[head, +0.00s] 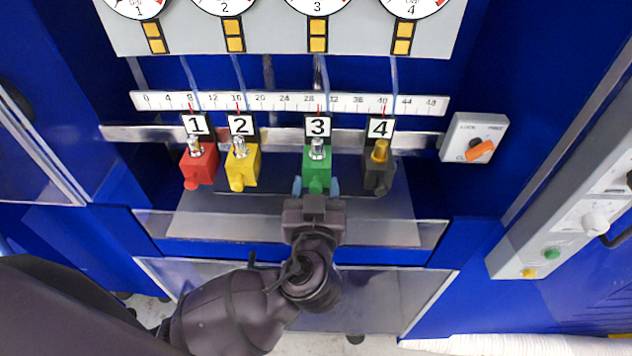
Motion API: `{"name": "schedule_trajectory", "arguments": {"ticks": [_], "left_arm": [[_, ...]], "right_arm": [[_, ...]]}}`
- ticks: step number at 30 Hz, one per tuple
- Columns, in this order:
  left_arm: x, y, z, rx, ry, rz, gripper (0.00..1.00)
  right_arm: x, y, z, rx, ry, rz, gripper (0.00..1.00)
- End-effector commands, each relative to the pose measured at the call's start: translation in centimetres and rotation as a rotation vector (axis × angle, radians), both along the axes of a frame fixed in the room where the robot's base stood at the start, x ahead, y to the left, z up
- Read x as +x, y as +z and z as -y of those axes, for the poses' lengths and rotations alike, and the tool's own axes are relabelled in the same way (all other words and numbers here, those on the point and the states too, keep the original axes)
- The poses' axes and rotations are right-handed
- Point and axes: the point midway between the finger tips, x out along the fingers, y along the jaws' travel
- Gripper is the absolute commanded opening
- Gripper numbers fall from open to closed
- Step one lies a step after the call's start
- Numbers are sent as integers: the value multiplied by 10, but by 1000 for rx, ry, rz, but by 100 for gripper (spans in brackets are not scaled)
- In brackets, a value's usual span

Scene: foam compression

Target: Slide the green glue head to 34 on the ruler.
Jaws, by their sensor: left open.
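The green glue head (317,162), labelled 3, hangs on the rail under the white ruler (290,103). Its red pointer stands between 28 and 32 on the scale. My left gripper (316,187) is at the lower front of the green head. Its two blue fingertips stand on either side of the head's lower end, and the jaws are open. Whether either finger touches the head cannot be told. My right gripper is not in view.
Red head 1 (199,165) and yellow head 2 (243,166) are on the left; dark head 4 (379,172) is on the right. Clear rail lies between heads 3 and 4. A switch box with an orange knob (481,150) is at the rail's right end.

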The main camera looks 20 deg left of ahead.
Motion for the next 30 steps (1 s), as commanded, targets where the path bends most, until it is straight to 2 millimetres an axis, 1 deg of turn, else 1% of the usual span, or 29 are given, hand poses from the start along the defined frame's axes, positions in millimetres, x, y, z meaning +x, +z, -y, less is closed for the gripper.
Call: {"name": "schedule_trajectory", "arguments": {"ticks": [3, 11, 18, 21, 26, 30], "left_arm": [[4, 0, -2, 1, 1, 0, 51], [5, 0, -2, 1, 1, 0, 51], [4, 0, -2, 1, 1, 0, 14], [4, 0, -1, 1, 1, 0, 0], [4, 0, -1, 0, 0, 0, 0], [5, -1, 4, -2, 0, 1, 0]], "right_arm": [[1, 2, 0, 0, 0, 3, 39], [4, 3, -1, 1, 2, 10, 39], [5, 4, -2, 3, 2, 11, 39], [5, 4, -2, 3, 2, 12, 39], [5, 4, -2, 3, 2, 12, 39], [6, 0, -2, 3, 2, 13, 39]]}}
